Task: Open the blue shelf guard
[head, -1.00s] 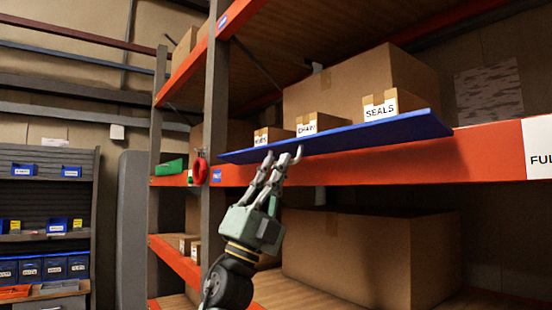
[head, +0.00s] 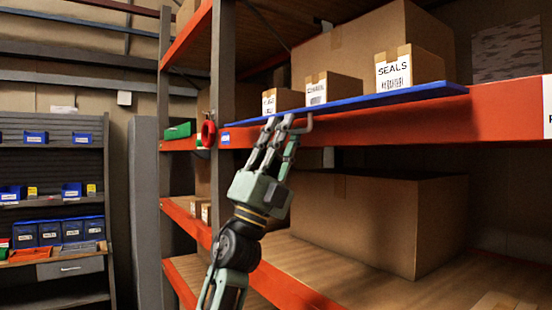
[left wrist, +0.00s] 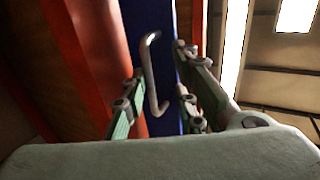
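The blue shelf guard (head: 385,100) is a long, thin blue panel along the front of the orange-red middle shelf, seen nearly edge-on in the head view. It also shows as a blue strip in the left wrist view (left wrist: 186,20). A grey U-shaped handle (left wrist: 153,75) is fixed to it. My left gripper (head: 286,122) reaches up to the guard's underside from below. In the left wrist view its fingers (left wrist: 160,75) stand apart on both sides of the handle, with gaps visible. Whether any finger touches it is unclear. My right gripper is not in view.
Small labelled cartons, including the SEALS carton (head: 408,70), stand just behind the guard. A large carton (head: 380,222) sits on the shelf below. A grey upright (head: 222,70) is left of the guard. Blue bins (head: 60,232) fill a rack at far left.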

